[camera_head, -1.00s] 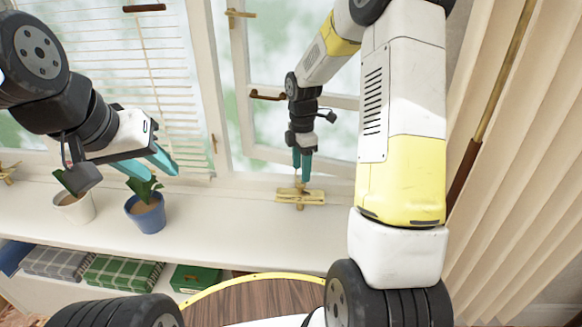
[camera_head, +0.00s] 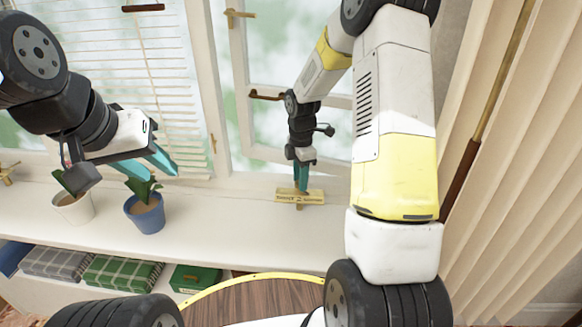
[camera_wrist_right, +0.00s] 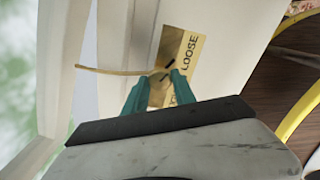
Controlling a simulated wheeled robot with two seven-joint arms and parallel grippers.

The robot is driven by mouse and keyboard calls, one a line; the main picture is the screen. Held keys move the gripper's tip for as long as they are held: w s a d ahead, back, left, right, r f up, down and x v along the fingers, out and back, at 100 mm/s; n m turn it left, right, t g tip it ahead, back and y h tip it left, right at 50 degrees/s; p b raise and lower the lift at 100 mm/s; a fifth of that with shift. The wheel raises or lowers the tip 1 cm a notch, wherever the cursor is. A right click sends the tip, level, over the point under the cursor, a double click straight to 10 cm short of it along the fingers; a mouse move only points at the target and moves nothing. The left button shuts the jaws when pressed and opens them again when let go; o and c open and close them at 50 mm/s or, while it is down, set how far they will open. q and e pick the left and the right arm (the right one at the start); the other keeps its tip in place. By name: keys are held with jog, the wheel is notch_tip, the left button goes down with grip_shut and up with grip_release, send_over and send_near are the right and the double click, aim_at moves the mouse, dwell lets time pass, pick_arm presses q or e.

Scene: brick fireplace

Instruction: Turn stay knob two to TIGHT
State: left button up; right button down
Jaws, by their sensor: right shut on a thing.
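A brass plate (camera_head: 312,195) lies on the white window sill below the right casement; its head-view lettering includes a 2. In the right wrist view the plate (camera_wrist_right: 188,52) reads LOOSE toward its upper end; lettering at its lower end is partly hidden. My right gripper (camera_head: 301,190) points down at the plate's middle. In the right wrist view its teal fingers (camera_wrist_right: 160,86) are shut on the small brass knob (camera_wrist_right: 159,74), largely hidden between the tips. A thin brass rod (camera_wrist_right: 105,70) runs left from the knob. My left gripper (camera_head: 165,173) is open and empty, above the plants.
A blue pot (camera_head: 146,218) and a white pot (camera_head: 73,210) with plants stand on the sill at left. Folded plaid blankets (camera_head: 122,271) and a green box (camera_head: 195,279) sit below. A pleated curtain (camera_head: 535,170) hangs at right. The sill between pots and plate is clear.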

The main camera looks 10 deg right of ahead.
jog(key=shift+m, duration=0.5)
jog(key=m, duration=0.4)
jog(key=shift+m, duration=0.4)
jog(key=m, duration=1.2)
jog(key=shift+m, duration=0.3)
jog(key=m, duration=0.5)
jog(key=shift+m, duration=0.3)
jog(key=c, duration=1)
grip_release()
jog(key=shift+c, duration=0.2)
